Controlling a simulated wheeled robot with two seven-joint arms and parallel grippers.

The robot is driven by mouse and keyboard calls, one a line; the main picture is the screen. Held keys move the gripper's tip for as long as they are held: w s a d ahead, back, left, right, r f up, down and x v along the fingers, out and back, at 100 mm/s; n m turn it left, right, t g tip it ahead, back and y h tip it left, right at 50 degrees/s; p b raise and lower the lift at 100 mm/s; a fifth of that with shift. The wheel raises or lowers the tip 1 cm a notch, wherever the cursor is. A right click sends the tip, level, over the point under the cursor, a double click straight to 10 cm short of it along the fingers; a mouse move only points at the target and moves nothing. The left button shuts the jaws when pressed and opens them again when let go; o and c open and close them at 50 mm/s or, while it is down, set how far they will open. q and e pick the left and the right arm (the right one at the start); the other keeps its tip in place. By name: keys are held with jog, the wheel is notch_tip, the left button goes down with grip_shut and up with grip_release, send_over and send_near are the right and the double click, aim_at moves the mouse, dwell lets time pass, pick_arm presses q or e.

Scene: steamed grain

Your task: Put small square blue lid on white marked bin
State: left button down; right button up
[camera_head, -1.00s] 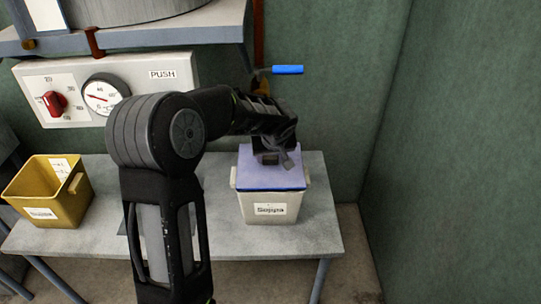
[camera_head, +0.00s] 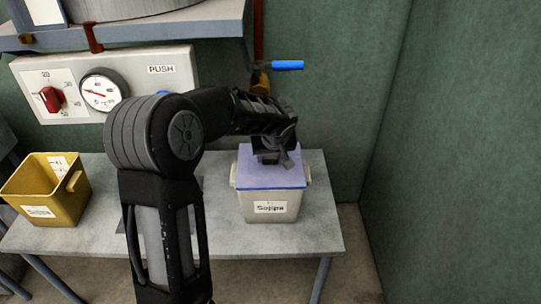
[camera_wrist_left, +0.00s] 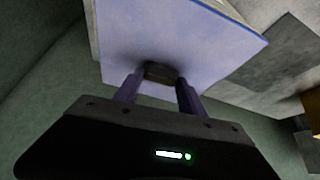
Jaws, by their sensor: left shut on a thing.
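The white marked bin (camera_head: 270,207) stands on the right part of the grey table, with a label on its front and a handle on each side. The small square blue lid (camera_head: 285,177) lies over the bin's top in the head view, its front edge close along the rim. Whether it is fully seated I cannot tell. My left gripper (camera_head: 275,160) is above the lid, shut on its dark handle. In the left wrist view the lid (camera_wrist_left: 200,40) fills the upper middle, with its handle between the fingers of the gripper (camera_wrist_left: 158,90). My right gripper is not in view.
A yellow bin (camera_head: 60,205) with a label stands open at the table's left end. A panel with a gauge and red knob (camera_head: 50,98) is on the wall behind. A shelf (camera_head: 150,33) hangs above. The table (camera_head: 315,225) is bare right of the white bin.

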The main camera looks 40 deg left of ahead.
pick_arm(q)
jog(key=shift+f, duration=0.1)
jog(key=c, duration=0.6)
grip_release()
jog(key=v, duration=0.7)
jog(key=shift+r, duration=0.4)
jog(key=shift+s+d, duration=0.1)
jog(key=shift+d, duration=0.05)
